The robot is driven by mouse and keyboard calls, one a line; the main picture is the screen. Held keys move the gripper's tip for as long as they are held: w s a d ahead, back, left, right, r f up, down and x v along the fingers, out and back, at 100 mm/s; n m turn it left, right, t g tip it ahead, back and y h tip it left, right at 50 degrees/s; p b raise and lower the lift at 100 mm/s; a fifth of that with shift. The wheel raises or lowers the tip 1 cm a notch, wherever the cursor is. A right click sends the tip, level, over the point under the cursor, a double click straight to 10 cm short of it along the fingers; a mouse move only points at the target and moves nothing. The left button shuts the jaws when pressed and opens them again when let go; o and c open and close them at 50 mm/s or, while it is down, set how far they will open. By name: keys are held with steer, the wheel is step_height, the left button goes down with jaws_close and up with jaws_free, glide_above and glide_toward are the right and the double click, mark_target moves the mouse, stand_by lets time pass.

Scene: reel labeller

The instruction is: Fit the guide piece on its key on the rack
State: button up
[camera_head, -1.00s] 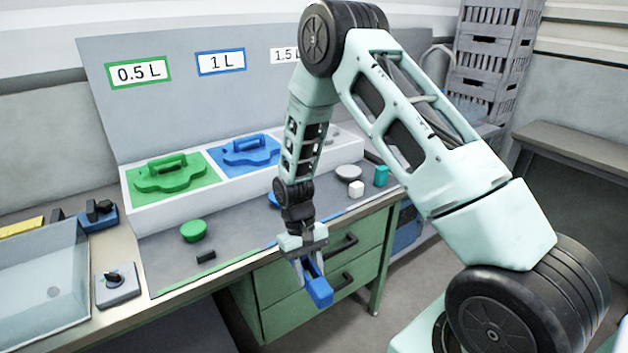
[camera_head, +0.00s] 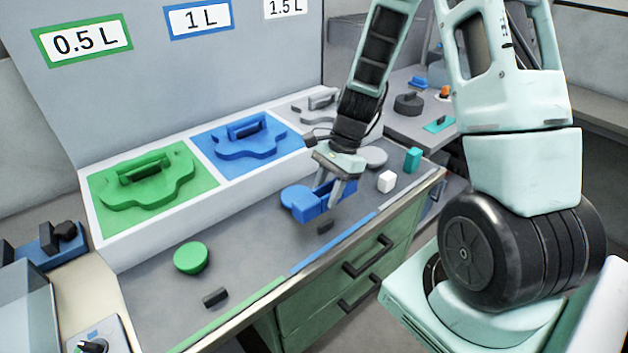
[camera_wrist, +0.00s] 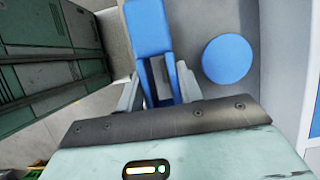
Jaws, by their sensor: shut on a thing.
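My gripper (camera_head: 337,192) is shut on a blue guide piece (camera_head: 314,207), held over the bench, in front of the rack. In the wrist view the piece (camera_wrist: 148,28) sticks out beyond the gripper's fingers (camera_wrist: 156,95). The white rack (camera_head: 160,224) has green, blue and grey sections marked 0.5 L, 1 L and 1.5 L. Its blue section carries a raised blue key shape (camera_head: 248,145), clear of the held piece. A green key shape (camera_head: 148,182) is at left. The grey key shape (camera_head: 318,103) is partly hidden by my arm.
A blue disc (camera_wrist: 227,60) lies on the bench beside the held piece. A green disc (camera_head: 191,257), two dark blocks (camera_head: 215,297), a white cube (camera_head: 386,181), a teal block (camera_head: 412,160) and a grey disc (camera_head: 375,156) stand about. Drawers (camera_head: 345,270) are below the front edge.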

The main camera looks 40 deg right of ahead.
mark_target(324, 224)
steer(key=shift+f+b, duration=1.9)
steer(key=shift+f, duration=0.1)
steer(key=shift+f+b, duration=1.75)
steer(key=shift+f, duration=0.65)
steer(key=o, duration=1.3)
steer(key=shift+r, duration=0.1)
steer(key=v, duration=1.7)
steer(key=shift+r+p, duration=0.2)
steer(key=shift+p, duration=0.1)
